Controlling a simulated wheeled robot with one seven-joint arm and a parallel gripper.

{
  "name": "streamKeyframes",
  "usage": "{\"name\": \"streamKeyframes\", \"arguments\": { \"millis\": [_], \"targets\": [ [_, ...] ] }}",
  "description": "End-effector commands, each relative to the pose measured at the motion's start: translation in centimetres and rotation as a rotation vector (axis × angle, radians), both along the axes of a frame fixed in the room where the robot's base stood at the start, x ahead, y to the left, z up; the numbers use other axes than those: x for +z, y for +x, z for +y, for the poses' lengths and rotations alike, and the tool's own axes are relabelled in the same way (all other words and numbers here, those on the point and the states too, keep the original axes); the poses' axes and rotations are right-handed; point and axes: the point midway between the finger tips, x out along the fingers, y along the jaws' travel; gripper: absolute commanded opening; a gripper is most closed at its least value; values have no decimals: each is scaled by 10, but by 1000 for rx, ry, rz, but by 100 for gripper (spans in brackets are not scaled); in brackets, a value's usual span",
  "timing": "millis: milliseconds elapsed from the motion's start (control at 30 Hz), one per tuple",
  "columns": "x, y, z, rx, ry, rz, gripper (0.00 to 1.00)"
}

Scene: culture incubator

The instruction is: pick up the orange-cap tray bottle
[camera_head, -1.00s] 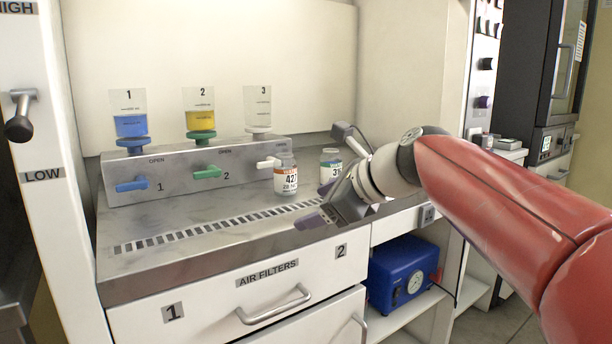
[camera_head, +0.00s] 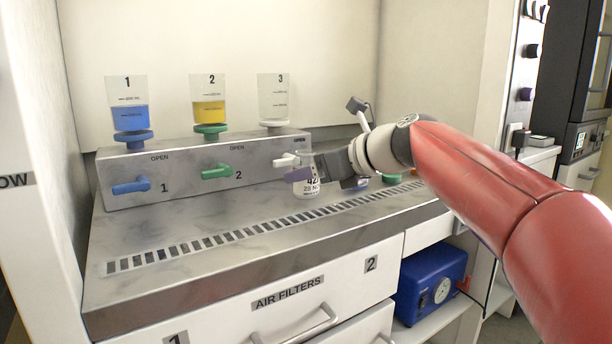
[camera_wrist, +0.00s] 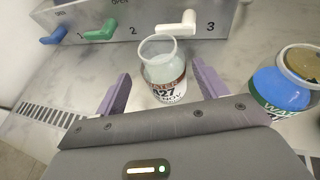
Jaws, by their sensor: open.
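A second bottle (camera_wrist: 282,85), blue with a green label, stands to the right.
A metal dispenser block (camera_head: 200,165) with three funnels and blue, green and white (camera_wrist: 177,25) taps stands behind the bottle. A slotted vent strip (camera_head: 230,235) crosses the counter. The counter's left front is clear.

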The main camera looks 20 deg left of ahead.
Motion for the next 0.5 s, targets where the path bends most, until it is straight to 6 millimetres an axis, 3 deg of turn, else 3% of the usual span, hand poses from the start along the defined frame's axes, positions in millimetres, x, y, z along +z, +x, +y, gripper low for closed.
{"name": "streamKeyframes", "arguments": {
  "millis": [300, 500],
  "targets": [
    [-18, 20, 33, 0, 0, 0, 72],
    [-19, 21, 35, -3, 0, -1, 72]
  ]
}}
